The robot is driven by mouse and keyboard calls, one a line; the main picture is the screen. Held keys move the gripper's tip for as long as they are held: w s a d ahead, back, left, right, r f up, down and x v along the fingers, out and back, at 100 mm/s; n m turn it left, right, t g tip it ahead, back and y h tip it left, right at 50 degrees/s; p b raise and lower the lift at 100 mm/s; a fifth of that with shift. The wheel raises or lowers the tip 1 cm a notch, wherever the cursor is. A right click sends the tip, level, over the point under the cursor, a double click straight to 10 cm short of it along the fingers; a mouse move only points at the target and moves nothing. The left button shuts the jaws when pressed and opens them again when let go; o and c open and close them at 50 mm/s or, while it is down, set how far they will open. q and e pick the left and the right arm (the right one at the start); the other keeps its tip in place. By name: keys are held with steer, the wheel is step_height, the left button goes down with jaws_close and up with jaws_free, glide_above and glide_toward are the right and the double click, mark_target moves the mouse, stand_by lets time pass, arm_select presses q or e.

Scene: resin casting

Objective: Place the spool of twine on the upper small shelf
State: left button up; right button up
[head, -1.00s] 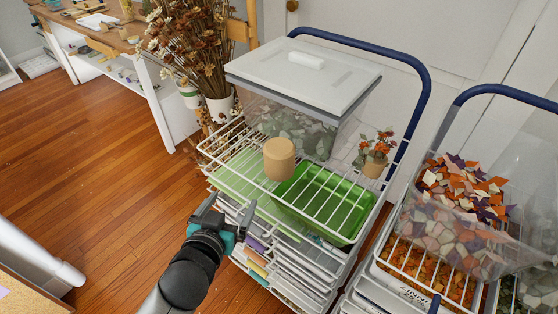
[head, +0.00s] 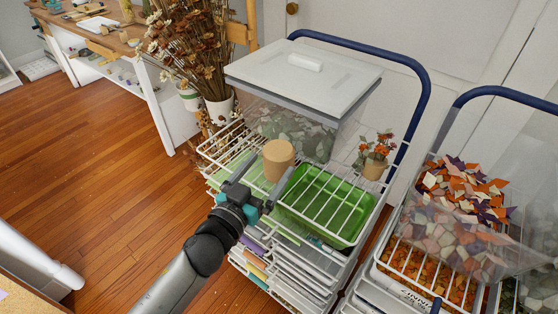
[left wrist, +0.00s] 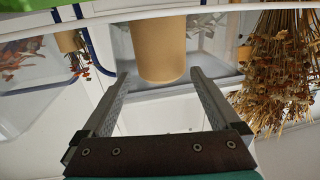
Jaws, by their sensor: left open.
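The spool of twine (head: 279,158) is a plain tan cylinder standing upright on the white wire rack (head: 325,216) of a cart. My left gripper (head: 269,170) is open, with its fingers reaching toward the spool from the front, one on each side. In the left wrist view the spool (left wrist: 158,45) shows ahead, between and just beyond the open fingertips (left wrist: 160,76); nothing is held. I cannot tell whether a finger touches it. I cannot tell which surface is the upper small shelf. My right gripper is not in view.
A lidded clear bin (head: 305,75) stands right behind the spool. A small pot of flowers (head: 374,168) is to its right, and a green tray (head: 325,200) lies below the wires. Dried flowers (head: 190,45) stand behind left. A second cart with bins (head: 465,215) is at the right.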

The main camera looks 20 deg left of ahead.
mark_target(286, 145)
arm_select(q)
steer(key=shift+w+d, duration=0.2)
steer(key=shift+w, duration=1.1)
steer(key=shift+w+d, duration=0.2)
steer(key=shift+w, duration=1.05)
steer(key=w, duration=0.2)
steer(key=w+b, duration=0.1)
steer(key=shift+d+f, duration=0.2)
steer(key=shift+d, duration=0.05)
steer(key=shift+w+d, duration=0.1)
steer(key=shift+w, duration=0.4)
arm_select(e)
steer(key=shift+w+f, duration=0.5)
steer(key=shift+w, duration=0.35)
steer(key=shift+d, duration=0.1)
